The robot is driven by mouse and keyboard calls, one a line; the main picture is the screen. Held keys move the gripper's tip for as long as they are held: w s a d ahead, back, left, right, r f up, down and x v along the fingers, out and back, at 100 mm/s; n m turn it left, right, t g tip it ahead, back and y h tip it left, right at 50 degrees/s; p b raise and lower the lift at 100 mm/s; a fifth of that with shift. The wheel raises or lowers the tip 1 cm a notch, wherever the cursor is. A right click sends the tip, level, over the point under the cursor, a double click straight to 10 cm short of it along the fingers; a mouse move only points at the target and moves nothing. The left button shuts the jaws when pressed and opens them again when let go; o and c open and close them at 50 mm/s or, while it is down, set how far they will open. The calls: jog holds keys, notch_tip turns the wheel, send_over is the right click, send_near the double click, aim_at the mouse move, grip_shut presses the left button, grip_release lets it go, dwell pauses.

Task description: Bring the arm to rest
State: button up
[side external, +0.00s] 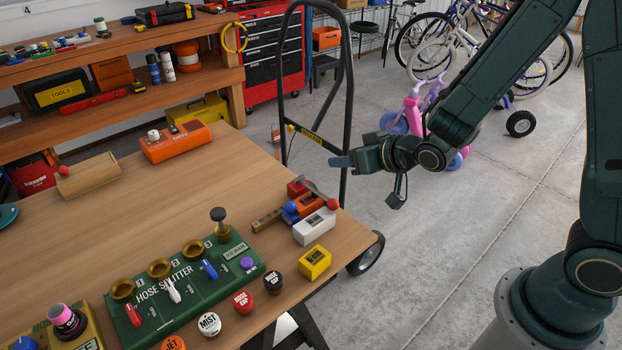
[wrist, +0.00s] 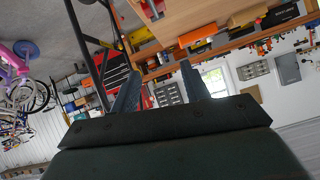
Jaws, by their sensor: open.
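My gripper (side external: 341,161) is raised beyond the right edge of the wooden table (side external: 190,190), over the floor side, in the side external view. It points left, above the level of the tabletop. In the wrist view my gripper's two fingers (wrist: 160,72) stand apart with nothing between them. It touches nothing that I can see. The green hose splitter board (side external: 185,278) lies on the table, with brass fittings, coloured levers and a black-knobbed piece standing at its far corner.
A black hand truck (side external: 347,95) stands close behind my gripper. White (side external: 314,227) and yellow (side external: 315,262) blocks sit near the table's right edge. Labelled caps, including a red one (side external: 242,302), lie in front of the board. A pink bike (side external: 412,110) stands behind my arm.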

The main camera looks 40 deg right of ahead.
jog(key=s+d+r+g, duration=0.1)
jog(key=s+r+g, duration=0.1)
jog(key=s+r, duration=0.3)
jog(key=s+d+r+n+g, duration=0.1)
jog(key=s+r, duration=0.4)
jog(key=s, duration=0.7)
jog(key=s+d+r+g, duration=0.1)
jog(key=s+r+g, duration=0.2)
jog(key=s, duration=0.5)
jog(key=shift+s+d+r+n, duration=0.2)
jog(key=shift+r+n, duration=0.2)
jog(key=shift+r, duration=0.5)
